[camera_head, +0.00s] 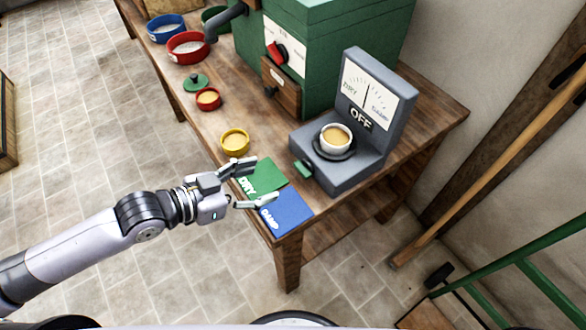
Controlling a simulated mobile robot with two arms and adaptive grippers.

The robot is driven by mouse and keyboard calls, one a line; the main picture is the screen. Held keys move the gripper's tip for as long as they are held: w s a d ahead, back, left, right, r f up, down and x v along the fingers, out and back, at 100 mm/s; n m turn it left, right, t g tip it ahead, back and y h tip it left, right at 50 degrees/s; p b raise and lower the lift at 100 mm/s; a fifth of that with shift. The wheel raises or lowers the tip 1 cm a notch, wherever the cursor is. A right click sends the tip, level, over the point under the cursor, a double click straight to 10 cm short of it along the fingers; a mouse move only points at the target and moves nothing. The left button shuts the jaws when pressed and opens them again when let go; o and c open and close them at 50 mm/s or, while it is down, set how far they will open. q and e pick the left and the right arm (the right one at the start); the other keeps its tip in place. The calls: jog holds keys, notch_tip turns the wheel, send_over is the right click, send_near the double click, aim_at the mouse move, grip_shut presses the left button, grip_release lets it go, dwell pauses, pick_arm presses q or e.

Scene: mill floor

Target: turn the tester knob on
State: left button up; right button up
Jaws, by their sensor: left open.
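The grey tester (325,177) stands at the right end of the wooden table. Its dial (372,90) is marked dry and damp, with a near-upright needle, and a sign (360,119) below reads OFF. A small green knob (303,169) is on its front left edge. My right gripper is out of view.
A green machine (325,30) with a red knob (278,53) and a small wooden drawer (280,90) stands behind. Green rails (535,262) are at lower right.

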aim_at(301, 169)
pick_arm(q)
jog(key=x, duration=0.9)
jog(key=shift+w+d+f, duration=0.2)
jog(key=shift+d, duration=0.15)
jog(key=c, duration=1.2)
jog(key=shift+o, duration=0.2)
jog(key=shift+r+p, duration=0.1)
jog(key=shift+p, duration=0.2)
